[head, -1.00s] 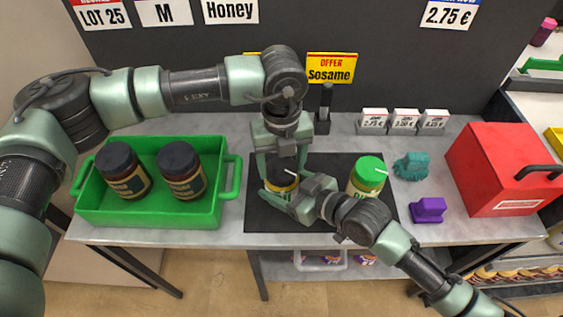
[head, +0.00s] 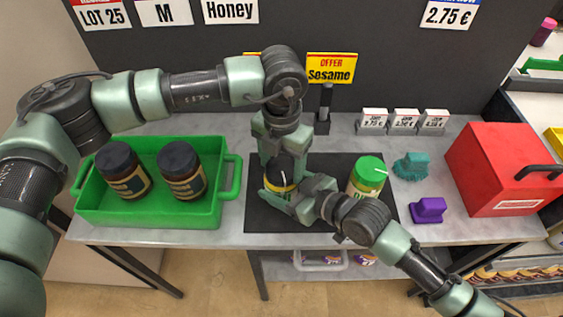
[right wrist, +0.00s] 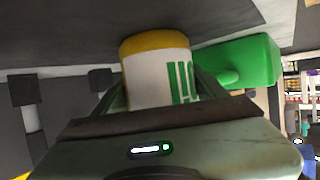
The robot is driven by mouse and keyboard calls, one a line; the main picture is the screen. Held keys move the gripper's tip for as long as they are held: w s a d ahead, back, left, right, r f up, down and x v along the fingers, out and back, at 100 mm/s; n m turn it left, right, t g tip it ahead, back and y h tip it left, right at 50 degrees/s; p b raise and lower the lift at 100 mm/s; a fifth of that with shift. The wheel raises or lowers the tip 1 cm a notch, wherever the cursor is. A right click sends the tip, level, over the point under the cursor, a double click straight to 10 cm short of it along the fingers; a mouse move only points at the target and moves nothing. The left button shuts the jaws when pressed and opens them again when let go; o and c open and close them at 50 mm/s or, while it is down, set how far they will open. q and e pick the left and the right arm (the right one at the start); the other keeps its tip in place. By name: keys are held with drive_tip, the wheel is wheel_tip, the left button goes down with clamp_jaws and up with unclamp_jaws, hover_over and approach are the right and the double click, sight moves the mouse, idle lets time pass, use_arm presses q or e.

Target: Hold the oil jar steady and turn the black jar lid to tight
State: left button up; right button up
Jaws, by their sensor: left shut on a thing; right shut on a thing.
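The oil jar (head: 277,184), pale with a yellow band and green lettering, stands on the dark mat (head: 262,219). My right gripper (head: 280,197) is shut on its body from the front right. The right wrist view shows the jar (right wrist: 160,78) between the fingers. My left gripper (head: 282,170) points straight down over the jar top, shut around the black lid, which is mostly hidden by the fingers. How tight the lid sits cannot be seen.
A green-lidded jar (head: 367,178) stands on the mat just right of my right gripper. A green crate (head: 150,211) with two dark-lidded jars is at left. A red box (head: 505,170), a purple block (head: 428,210) and a teal object (head: 411,166) are at right.

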sight(281, 168)
use_arm(q)
drive_tip(key=shift+m, duration=0.4)
use_arm(e)
drive_tip(key=shift+w+d, duration=0.1)
use_arm(q)
drive_tip(key=o, duration=1.4)
drive_tip(key=shift+s, duration=0.1)
drive_tip(key=n, duration=1.4)
drive_tip(key=shift+n, duration=0.3)
wheel_tip(281, 168, up, 12)
